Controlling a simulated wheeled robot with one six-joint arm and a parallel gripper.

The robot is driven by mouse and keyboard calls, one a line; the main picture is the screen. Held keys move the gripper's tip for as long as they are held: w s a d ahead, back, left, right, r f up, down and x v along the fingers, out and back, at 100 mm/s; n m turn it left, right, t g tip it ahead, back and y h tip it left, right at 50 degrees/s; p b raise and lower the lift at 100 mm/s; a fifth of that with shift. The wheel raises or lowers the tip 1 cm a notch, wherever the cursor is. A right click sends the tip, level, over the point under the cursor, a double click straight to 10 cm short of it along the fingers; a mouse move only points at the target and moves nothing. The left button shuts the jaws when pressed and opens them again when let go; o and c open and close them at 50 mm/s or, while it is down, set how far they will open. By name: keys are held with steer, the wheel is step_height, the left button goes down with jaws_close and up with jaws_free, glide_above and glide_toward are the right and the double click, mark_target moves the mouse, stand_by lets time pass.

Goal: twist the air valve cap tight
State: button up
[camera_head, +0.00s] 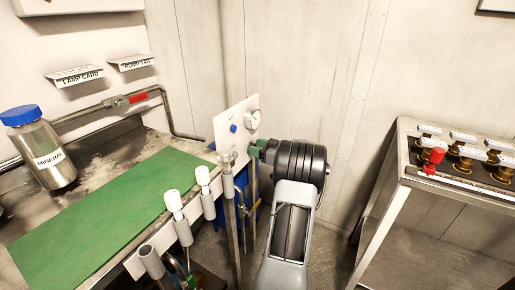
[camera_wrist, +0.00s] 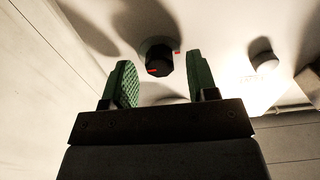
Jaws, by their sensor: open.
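The air valve cap seems to be the black round knob (camera_wrist: 158,62) on the white panel in the wrist view. It has a red mark on its rim, and a second red mark sits on the panel beside it, apart from the first. My gripper (camera_wrist: 161,58) is open, its green pads on either side of the knob in the picture. Gaps show on both sides, and no contact is visible. In the head view my gripper (camera_head: 257,148) is close to the right side of the white panel (camera_head: 224,124) and hides the knob.
A bench with a green mat (camera_head: 110,215) and a mineral jar (camera_head: 45,150) is at left. A metal stand (camera_head: 395,150) with valves is at right.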

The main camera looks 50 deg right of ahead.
steer(key=c, duration=0.9)
